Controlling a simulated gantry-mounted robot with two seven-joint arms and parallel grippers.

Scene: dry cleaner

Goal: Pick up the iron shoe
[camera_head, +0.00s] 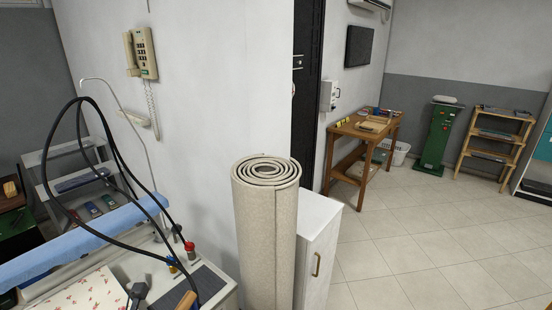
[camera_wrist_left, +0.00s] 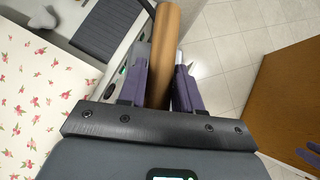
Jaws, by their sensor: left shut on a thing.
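In the left wrist view my left gripper (camera_wrist_left: 160,88) has its two purple fingers on either side of a brown, wood-coloured cylindrical handle (camera_wrist_left: 168,35) and is shut on it. What the handle belongs to is mostly hidden by the gripper. In the head view the end of a brown handle (camera_head: 186,300) shows at the bottom edge, beside a dark ribbed pad (camera_head: 208,286). I cannot pick out the iron shoe with certainty in either view.
A floral cloth (camera_head: 85,293) covers the near worktop, with a grey object (camera_head: 138,291) at its edge. Black hoses (camera_head: 82,100) arch above it. A rolled beige mat (camera_head: 265,235) stands right of it, before a white cabinet (camera_head: 318,240). Tiled floor (camera_head: 420,220) lies open beyond.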

